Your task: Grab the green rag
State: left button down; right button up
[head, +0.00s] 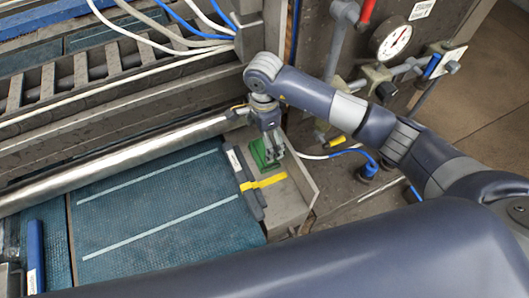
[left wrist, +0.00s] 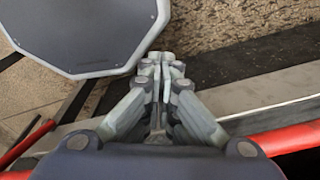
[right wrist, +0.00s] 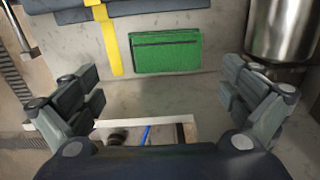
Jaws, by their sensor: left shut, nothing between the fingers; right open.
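The green rag (head: 259,154) lies in a grey tray (head: 290,200) at the right end of the blue ribbed mat in the head view. In the right wrist view the green rag (right wrist: 166,51) is a flat green rectangle with a dark line near its top. My right gripper (head: 272,152) is over the tray, and it covers part of the rag in the head view. In the right wrist view my right gripper (right wrist: 163,90) is open, with the rag ahead of and between its spread fingers, apart from both. My left gripper (left wrist: 161,62) is shut and empty, away from the rag.
A yellow strap (head: 264,182) over a dark block (head: 246,180) lies beside the rag. A metal roller (head: 120,160) runs along the mat (head: 160,215). A metal cylinder (right wrist: 281,30) stands right of the rag. A gauge (head: 393,40) and valves are at the right.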

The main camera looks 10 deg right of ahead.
aim_at(264, 152)
jog(key=f, duration=0.1)
jog(key=f+b, duration=0.1)
jog(key=f, duration=0.2)
jog(key=shift+w+d, duration=0.15)
jog(key=shift+w, duration=0.15)
notch_tip(264, 152, down, 4)
jog(key=shift+r+b, duration=0.1)
jog(key=shift+b, duration=1.05)
jog(key=shift+w, duration=0.15)
jog(key=c, duration=0.8)
jog(key=shift+o, duration=0.2)
pick_arm(q)
jog(key=shift+g, duration=0.3)
jog(key=f, duration=0.1)
jog(key=s+a+f, duration=0.1)
jog(key=f, duration=0.2)
jog(key=shift+s+a, duration=0.25)
jog(key=shift+a, duration=0.05)
